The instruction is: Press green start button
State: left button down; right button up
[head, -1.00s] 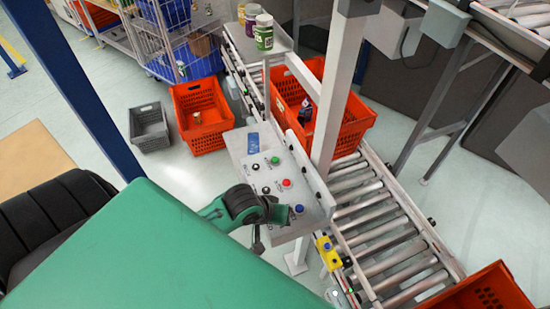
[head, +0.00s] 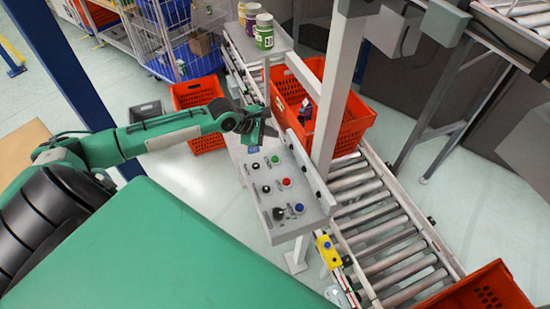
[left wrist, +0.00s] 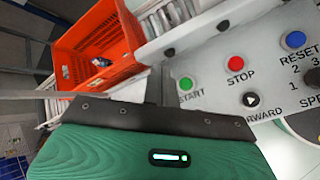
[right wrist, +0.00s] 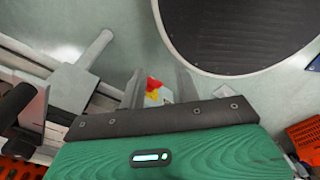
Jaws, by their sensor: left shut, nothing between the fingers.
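The green start button (head: 275,160) is on the grey control panel (head: 262,222), near its far end. It also shows in the left wrist view (left wrist: 186,83), labelled START. My left gripper (head: 264,136) is shut and empty, above the panel's far end and close to the green button. In the left wrist view its fingertips (left wrist: 161,85) are just left of the button, with no clear contact visible. My right gripper (right wrist: 159,90) shows only in the right wrist view, its fingers apart, away from the panel.
A red stop button (head: 286,182), a blue reset button (head: 299,208) and black controls share the panel. A metal post (head: 335,95) rises beside it. A roller conveyor (head: 385,240) and an orange tote (head: 350,130) lie to the right.

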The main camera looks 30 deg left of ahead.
pick_arm(q)
jog(key=shift+f, duration=0.15)
jog(key=b, duration=0.9)
send_over(272, 160)
notch_tip(272, 160, down, 6)
jog(key=shift+f, duration=1.3)
dwell(0.6)
